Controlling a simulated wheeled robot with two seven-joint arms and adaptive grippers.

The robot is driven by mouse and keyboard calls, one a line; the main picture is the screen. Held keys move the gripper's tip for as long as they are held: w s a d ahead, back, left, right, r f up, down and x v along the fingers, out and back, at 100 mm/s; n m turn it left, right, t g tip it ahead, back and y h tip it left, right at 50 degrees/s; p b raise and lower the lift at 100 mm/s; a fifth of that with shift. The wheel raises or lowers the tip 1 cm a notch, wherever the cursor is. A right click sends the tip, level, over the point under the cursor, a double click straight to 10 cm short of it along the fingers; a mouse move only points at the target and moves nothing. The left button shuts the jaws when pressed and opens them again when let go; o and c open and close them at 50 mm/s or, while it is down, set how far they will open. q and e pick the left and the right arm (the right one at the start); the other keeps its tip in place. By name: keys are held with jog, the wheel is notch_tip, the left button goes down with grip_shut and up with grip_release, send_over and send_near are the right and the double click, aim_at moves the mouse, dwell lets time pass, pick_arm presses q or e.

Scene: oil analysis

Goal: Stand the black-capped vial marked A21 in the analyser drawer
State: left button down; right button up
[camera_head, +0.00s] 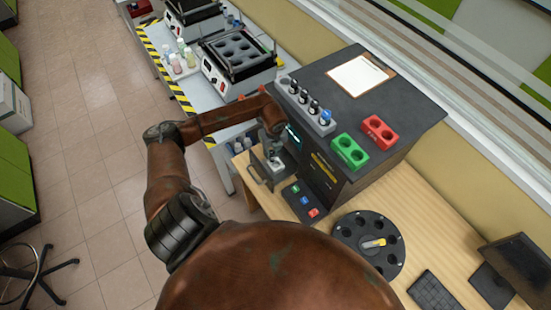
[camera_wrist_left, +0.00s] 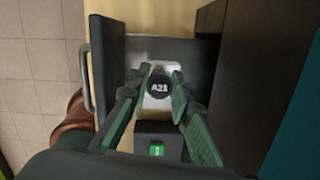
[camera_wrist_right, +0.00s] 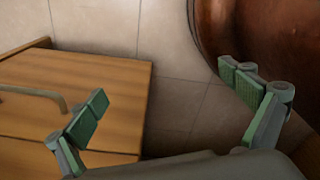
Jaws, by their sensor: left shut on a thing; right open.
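The black-capped vial marked A21 (camera_wrist_left: 159,87) is between the fingertips of my left gripper (camera_wrist_left: 158,95), which is shut on it. Its cap faces the left wrist camera, and its body below is hidden. In the head view my left gripper (camera_head: 272,150) is over the pulled-out analyser drawer (camera_head: 254,172) at the front of the dark analyser (camera_head: 322,165). In the left wrist view the vial is within the drawer's outline, above a light patch; I cannot tell whether it touches the floor. My right gripper (camera_wrist_right: 175,115) is open and empty, beside a wooden desk corner.
On the analyser stand a grey vial rack (camera_head: 305,110), a green block (camera_head: 350,151), a red block (camera_head: 379,132) and a clipboard (camera_head: 359,76). A button panel (camera_head: 303,200) and a round black carousel (camera_head: 368,243) are on the wooden desk (camera_head: 325,232). A keyboard (camera_head: 435,295) lies right.

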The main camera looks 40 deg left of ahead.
pick_arm(q)
jog(key=shift+d+f+p, duration=0.2)
jog(key=shift+d+f, duration=0.35)
jog(key=shift+f, duration=0.35)
jog(key=shift+d+f+p, duration=0.15)
jog(key=shift+d+f, duration=0.4)
jog(key=shift+f, duration=0.35)
jog(key=shift+f, duration=0.1)
jog(key=c, duration=1.7)
grip_release()
jog(key=shift+c, duration=0.2)
notch_tip(320, 180, up, 12)
jog(key=d+b, duration=0.1)
jog(key=shift+s+d, duration=0.15)
jog(key=shift+s, duration=0.15)
